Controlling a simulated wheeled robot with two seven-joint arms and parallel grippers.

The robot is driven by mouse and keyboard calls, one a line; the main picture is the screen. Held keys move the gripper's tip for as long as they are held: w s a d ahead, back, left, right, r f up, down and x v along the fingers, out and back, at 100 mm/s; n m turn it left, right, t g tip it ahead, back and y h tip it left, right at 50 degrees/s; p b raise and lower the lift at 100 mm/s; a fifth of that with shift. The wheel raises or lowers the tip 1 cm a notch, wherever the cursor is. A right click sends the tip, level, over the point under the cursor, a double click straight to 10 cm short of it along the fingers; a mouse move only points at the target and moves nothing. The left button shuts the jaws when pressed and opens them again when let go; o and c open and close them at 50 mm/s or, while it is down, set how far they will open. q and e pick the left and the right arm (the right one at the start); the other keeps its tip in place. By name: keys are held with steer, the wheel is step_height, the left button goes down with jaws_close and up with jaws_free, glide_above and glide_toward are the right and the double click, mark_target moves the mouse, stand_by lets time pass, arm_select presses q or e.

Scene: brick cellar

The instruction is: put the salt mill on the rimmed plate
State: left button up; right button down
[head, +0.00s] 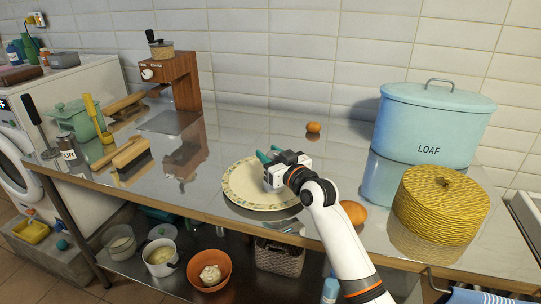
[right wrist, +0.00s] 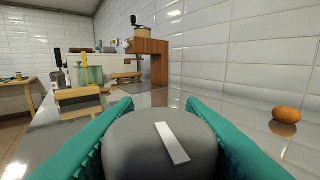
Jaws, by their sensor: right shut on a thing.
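My right gripper (head: 269,155) is over the cream rimmed plate (head: 240,188), which has a patterned rim and lies near the front edge of the steel counter. In the right wrist view its teal fingers are shut on the salt mill (right wrist: 135,140), a dark grey round body with a white stripe. In the head view the gripper hides the mill, so I cannot tell whether it touches the plate. My left gripper is not in view.
A brown egg (head: 353,212) lies just right of the plate, beside my right arm. Another egg (head: 313,127) lies behind. A blue loaf bin (head: 430,120) and a yellow woven basket (head: 440,205) stand at right. A wooden-backed machine (head: 180,80) stands at back left.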

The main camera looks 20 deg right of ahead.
steer(key=shift+r, duration=0.1)
steer(key=c, duration=0.9)
jaws_free()
steer(key=shift+r, duration=0.1)
steer(key=v, duration=1.2)
steer(key=shift+s, duration=0.1)
